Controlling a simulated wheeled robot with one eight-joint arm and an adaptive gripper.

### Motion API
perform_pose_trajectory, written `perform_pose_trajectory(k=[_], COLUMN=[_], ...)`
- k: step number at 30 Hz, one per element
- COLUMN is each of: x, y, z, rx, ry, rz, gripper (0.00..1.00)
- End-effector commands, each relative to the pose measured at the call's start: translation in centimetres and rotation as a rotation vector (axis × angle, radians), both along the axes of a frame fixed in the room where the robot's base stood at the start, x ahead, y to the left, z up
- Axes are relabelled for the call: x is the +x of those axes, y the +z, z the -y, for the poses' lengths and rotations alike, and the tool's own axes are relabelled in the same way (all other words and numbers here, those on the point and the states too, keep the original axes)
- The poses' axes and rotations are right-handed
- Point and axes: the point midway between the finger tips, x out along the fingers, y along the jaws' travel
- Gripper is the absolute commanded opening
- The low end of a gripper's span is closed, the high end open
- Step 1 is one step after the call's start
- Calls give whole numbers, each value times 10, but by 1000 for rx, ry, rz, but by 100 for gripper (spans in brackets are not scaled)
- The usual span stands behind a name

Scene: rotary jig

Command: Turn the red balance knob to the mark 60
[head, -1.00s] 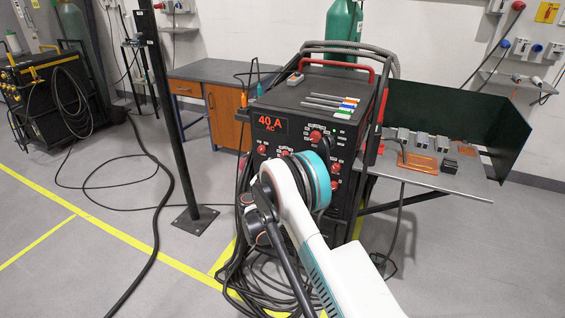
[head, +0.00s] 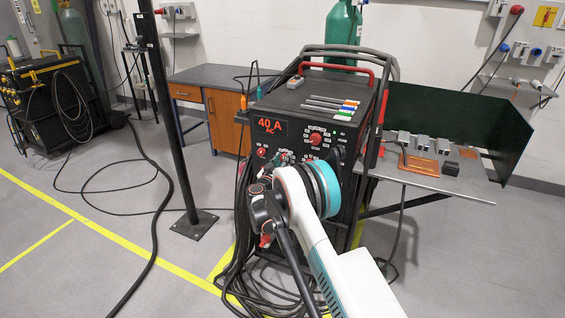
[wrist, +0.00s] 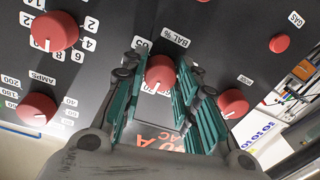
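The red balance knob (wrist: 160,72) sits on the dark panel of the welding machine (head: 290,132), under the label "BAL %" in the wrist view. Its white pointer line shows on the lower part of its face in that view. Part of the scale around it is hidden by my fingers. My gripper (wrist: 159,85) has its teal fingers on either side of the knob, close to its edges. I cannot tell whether they touch it. In the head view my own arm hides the fingers and the knob.
Other red knobs stand close by in the wrist view: the amps knob (wrist: 37,108), a larger knob (wrist: 55,30) and one on the right (wrist: 232,103). Cables (head: 250,270) lie before the machine. A black post (head: 165,110) stands to its left.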

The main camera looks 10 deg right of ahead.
Motion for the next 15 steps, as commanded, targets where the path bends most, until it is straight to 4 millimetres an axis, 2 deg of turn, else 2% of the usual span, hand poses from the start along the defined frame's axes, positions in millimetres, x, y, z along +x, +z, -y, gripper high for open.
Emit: perform_pose_trajectory(k=[8, 15], x=[0, 0], y=[0, 0], z=[0, 0], rx=[-11, -89], ry=[0, 0], rz=[-8, -66], gripper=[4, 4])
